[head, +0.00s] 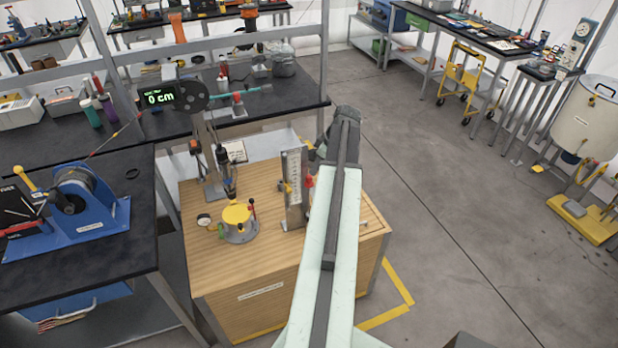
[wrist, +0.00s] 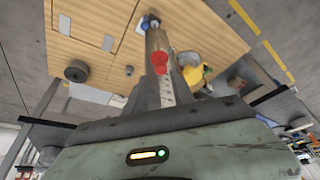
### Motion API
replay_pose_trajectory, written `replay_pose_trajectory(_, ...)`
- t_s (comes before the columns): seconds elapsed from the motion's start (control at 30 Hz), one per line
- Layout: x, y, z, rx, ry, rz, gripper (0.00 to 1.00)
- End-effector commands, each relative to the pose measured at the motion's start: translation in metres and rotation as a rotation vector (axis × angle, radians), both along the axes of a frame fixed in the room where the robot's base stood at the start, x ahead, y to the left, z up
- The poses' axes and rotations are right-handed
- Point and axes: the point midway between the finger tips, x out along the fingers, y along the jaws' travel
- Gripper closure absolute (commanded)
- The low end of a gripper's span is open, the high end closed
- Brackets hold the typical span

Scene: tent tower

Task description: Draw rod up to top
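A metal upright with a white scale (head: 293,190) stands on the wooden bench, and a red knob (head: 309,182) shows at its right side. The red knob also shows close in front of the wrist camera (wrist: 158,62), against a grey metal upright. A dark rod-like tool (head: 229,182) hangs left of the upright, above a round base with a yellow top (head: 236,214). A green display (head: 160,96) reads 0 cm. My gripper (head: 321,152) is over the bench's right side, close to the upright and knob. Its fingertips are largely hidden, and contact is unclear.
A blue winch (head: 75,210) stands on the black table at left. A metal frame rail crosses behind. The grey floor (head: 455,220) at right is clear.

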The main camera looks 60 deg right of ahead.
Motion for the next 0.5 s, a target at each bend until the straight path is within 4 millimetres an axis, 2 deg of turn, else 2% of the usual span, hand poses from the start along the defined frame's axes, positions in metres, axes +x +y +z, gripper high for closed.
replay_pose_trajectory(0.03, 0.005, 0.001, -0.018, 0.000, 0.000, 0.003, 0.70)
replay_pose_trajectory(0.2, 0.018, 0.004, -0.045, 0.000, 0.000, 0.004, 0.70)
replay_pose_trajectory(0.3, 0.022, 0.005, -0.053, 0.000, 0.000, 0.004, 0.70)
replay_pose_trajectory(0.5, 0.024, 0.006, -0.050, 0.000, 0.000, 0.004, 0.70)
